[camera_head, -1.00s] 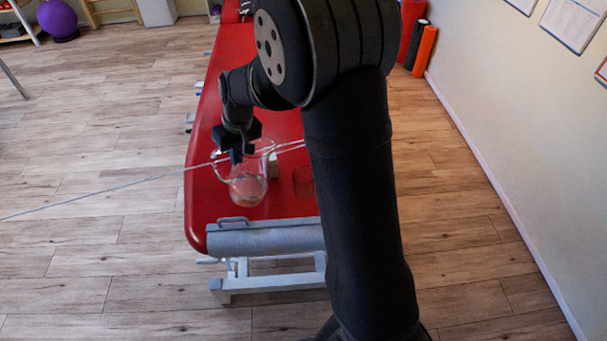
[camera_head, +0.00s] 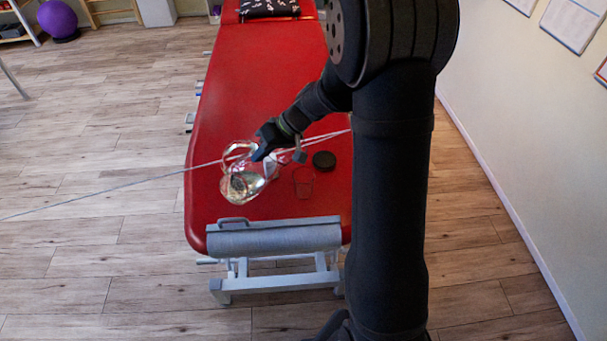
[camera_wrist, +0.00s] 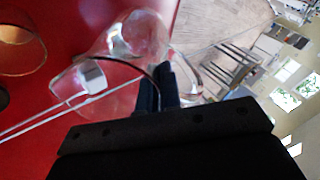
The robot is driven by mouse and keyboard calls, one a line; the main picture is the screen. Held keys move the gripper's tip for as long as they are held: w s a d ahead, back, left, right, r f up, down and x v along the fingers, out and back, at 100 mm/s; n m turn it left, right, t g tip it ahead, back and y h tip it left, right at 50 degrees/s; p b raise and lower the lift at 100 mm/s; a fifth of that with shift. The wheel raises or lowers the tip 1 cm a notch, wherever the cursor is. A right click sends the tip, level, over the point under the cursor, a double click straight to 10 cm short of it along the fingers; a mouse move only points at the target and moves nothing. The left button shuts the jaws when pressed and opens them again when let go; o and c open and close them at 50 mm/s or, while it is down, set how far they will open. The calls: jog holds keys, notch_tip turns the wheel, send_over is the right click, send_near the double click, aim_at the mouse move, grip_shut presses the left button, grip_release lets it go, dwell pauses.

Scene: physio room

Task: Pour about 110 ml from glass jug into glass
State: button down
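The glass jug (camera_head: 240,187) is tilted, its base toward the lower left and its mouth toward the right. Clear liquid shows in its lower part. My gripper (camera_head: 262,152) is shut on the jug at its handle side; the exact contact is partly hidden. In the wrist view the jug (camera_wrist: 135,42) lies ahead of my fingers (camera_wrist: 160,88). The glass (camera_head: 303,184) stands upright on the red couch, right of the jug, and looks empty. It also shows at the left of the wrist view (camera_wrist: 18,55). I see no stream between them.
A black round object (camera_head: 324,160) lies on the couch (camera_head: 265,80) behind the glass. A small pale block (camera_wrist: 92,76) shows through the jug. A thin white cord (camera_head: 110,187) crosses the view behind the jug. A grey roll (camera_head: 275,237) lies at the couch's near end.

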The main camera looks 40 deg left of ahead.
aim_at(286, 151)
jog(key=shift+w+d+f+g+y, duration=0.5)
jog(key=shift+w+f+g+y, duration=0.1)
jog(key=shift+f+g+y, duration=0.2)
jog(key=shift+w+d+f+g+y+b, duration=0.1)
jog(key=shift+w+d+g+y+b, duration=0.3)
jog(key=shift+g+y, duration=0.3)
jog(key=shift+w+d+r+g+y, duration=0.45)
jog(key=shift+w+d+g+y, duration=0.1)
jog(key=shift+g, duration=0.15)
jog(key=shift+w+d+r+b, duration=0.15)
jog(key=shift+w+d+b, duration=0.2)
jog(key=shift+b, duration=0.25)
jog(key=shift+w+d+r+g+y+b, duration=0.15)
jog(key=shift+w+d+g+y+b, duration=0.35)
jog(key=shift+w+g+y, duration=0.1)
jog(key=shift+w+d+r+g+y+b, duration=0.15)
jog(key=shift+w+d+g+y+b, duration=0.2)
jog(key=shift+g+y+b, duration=0.15)
jog(key=shift+s+a+b, duration=0.5)
jog(key=shift+s+b, duration=0.05)
jog(key=shift+b, duration=0.15)
jog(key=shift+r+b, duration=0.1)
jog(key=shift+b, duration=0.85)
